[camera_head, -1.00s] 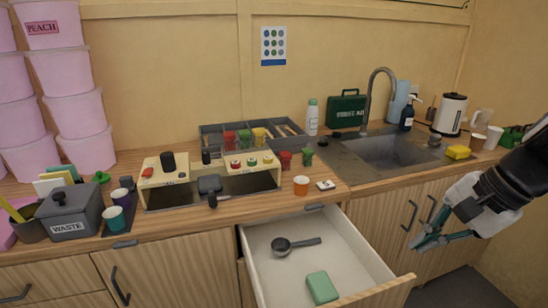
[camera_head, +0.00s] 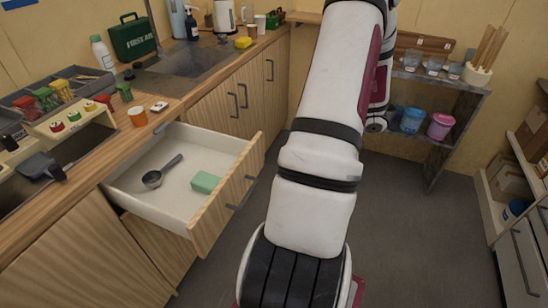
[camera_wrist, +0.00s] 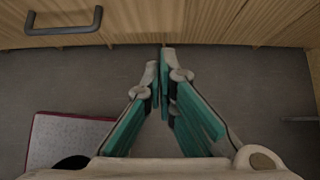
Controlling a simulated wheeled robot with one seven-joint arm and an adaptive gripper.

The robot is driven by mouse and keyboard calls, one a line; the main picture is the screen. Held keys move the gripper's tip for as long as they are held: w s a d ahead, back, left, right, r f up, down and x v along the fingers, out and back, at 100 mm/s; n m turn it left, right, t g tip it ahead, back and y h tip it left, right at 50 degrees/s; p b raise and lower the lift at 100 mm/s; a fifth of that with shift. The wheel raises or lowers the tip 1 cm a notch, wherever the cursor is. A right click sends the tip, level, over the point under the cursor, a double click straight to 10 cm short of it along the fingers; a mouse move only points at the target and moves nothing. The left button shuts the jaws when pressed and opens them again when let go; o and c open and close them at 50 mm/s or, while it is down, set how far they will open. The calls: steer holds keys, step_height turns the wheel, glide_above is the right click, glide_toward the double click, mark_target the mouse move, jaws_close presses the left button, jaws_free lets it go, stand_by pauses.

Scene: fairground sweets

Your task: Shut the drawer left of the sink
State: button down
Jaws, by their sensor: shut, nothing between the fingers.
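The drawer (camera_head: 222,204) left of the sink (camera_head: 185,62) stands pulled well out in the head view. Its white inside holds a dark scoop (camera_head: 153,179) and a green block (camera_head: 206,182). A dark handle (camera_head: 241,192) is on its wooden front. My gripper (camera_wrist: 165,58) shows in the wrist view with its teal fingers shut and empty, above the grey floor. A wooden front with a dark handle (camera_wrist: 64,28) lies ahead of it, apart from the fingertips; I cannot tell whether this is the drawer. The head view does not show the gripper.
The counter above holds an orange cup (camera_head: 138,117), a toppings rack (camera_head: 75,125) and a green first aid case (camera_head: 133,38). Cupboard doors (camera_head: 240,95) are right of the drawer. A shelf (camera_head: 440,110) with tubs stands at the back right. Grey floor is clear at right.

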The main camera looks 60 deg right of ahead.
steer(key=shift+w+r+x, duration=0.35)
steer(key=shift+x, duration=1.7)
steer(key=shift+w+r+x, duration=0.35)
steer(key=shift+x, duration=1.7)
steer(key=shift+w+r+x, duration=0.35)
steer(key=shift+x, duration=1.7)
steer(key=shift+a, duration=0.15)
steer(key=b, duration=0.8)
glide_above(192, 145)
steer(key=s, duration=0.2)
steer(key=shift+w, duration=0.95)
steer(key=shift+r, duration=0.1)
